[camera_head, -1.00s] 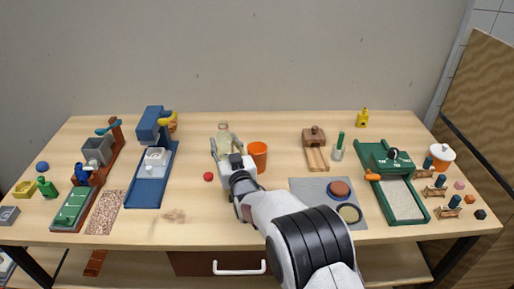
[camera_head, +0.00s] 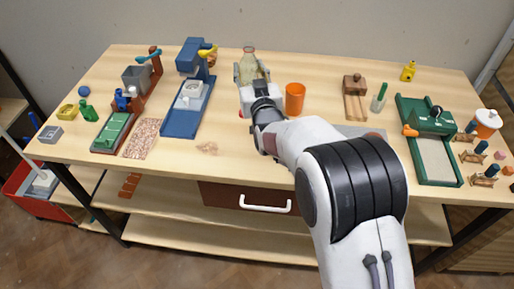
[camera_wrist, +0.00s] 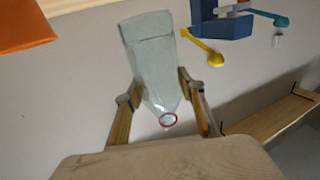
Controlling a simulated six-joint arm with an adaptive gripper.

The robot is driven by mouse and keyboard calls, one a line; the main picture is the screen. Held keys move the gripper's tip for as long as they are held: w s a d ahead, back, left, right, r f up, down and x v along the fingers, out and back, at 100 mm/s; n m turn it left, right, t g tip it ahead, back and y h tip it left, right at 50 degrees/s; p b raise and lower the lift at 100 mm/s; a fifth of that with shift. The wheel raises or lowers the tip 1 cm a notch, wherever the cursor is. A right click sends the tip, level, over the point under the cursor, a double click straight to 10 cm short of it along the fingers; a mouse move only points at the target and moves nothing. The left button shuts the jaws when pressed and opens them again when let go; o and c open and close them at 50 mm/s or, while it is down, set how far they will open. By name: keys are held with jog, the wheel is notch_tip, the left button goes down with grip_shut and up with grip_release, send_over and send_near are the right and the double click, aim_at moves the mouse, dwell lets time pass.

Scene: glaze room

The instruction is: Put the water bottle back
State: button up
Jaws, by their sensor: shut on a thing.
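The water bottle (camera_head: 249,62) is clear, pale green glass. It shows at the back of the table in the head view, close to upright. My gripper (camera_head: 251,78) is shut on it, one finger on each side. In the wrist view the bottle (camera_wrist: 152,55) is between the two fingers (camera_wrist: 162,95), slightly tilted, with its red-ringed mouth towards the bottom of the picture. I cannot tell for sure whether its base touches the table.
An orange cup (camera_head: 295,99) stands just right of the bottle. A blue machine (camera_head: 190,95) with a yellow lever stands to the left. A red ball (camera_head: 241,114) is partly hidden by my gripper. A green-framed tray (camera_head: 435,150) is at the right. Bare tabletop (camera_head: 330,85) lies right of the cup.

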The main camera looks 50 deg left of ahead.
jog(key=s+d+m+t, duration=0.1)
jog(key=s+d, duration=0.5)
jog(key=d, duration=0.6)
jog(key=shift+s+r+h, duration=0.25)
jog(key=shift+s+h, duration=0.15)
notch_tip(320, 180, down, 6)
jog(key=shift+f, duration=0.15)
dwell(0.5)
jog(key=shift+f, duration=1.85)
jog(key=shift+f, duration=0.15)
